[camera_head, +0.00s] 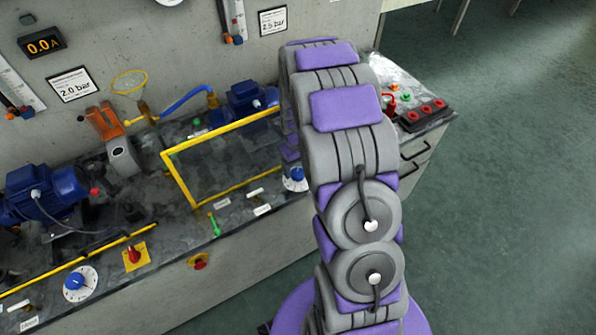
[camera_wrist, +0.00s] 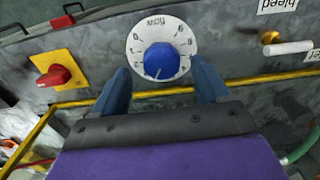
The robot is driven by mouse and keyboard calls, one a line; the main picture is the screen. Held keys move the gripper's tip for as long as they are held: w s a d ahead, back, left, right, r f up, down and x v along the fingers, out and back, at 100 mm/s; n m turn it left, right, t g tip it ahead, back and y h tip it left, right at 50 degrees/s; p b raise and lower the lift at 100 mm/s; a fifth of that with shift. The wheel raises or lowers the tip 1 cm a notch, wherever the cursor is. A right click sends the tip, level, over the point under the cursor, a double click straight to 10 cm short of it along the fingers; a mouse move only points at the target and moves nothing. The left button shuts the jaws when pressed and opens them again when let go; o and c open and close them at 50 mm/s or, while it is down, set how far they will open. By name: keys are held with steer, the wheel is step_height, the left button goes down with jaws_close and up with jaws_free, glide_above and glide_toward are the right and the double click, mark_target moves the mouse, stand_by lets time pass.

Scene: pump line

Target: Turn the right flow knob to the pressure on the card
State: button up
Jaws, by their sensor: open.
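The right flow knob (camera_head: 295,178) is blue on a white dial, partly hidden by my arm in the head view. In the wrist view a blue knob (camera_wrist: 161,61) on a white numbered dial (camera_wrist: 183,42) appears upside down, with a pale pointer mark toward the lower edge. My gripper (camera_wrist: 160,68) is open, with one finger on each side of this dial; contact cannot be told. The gripper is hidden behind my arm in the head view. A card (camera_head: 272,20) reads 2.5 bar at upper right; another card (camera_head: 73,85) reads 2.0 bar at left.
A red switch on a yellow plate (camera_wrist: 58,76) lies left of the dial in the wrist view. A white lever (camera_wrist: 288,47) and a bleed label (camera_wrist: 277,5) lie right. A yellow-framed clear panel (camera_head: 222,160) stands beside the right knob. Another knob (camera_head: 75,282) is at lower left.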

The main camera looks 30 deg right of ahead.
steer(key=shift+a+f, duration=0.1)
steer(key=shift+f, duration=0.95)
steer(key=shift+c, duration=0.4)
steer(key=c, duration=1)
steer(key=shift+o, duration=0.2)
steer(key=shift+r+m+p, duration=0.15)
steer(key=shift+m+p, duration=0.3)
steer(key=shift+m, duration=0.35)
steer(key=o, duration=1)
steer(key=shift+o, duration=0.2)
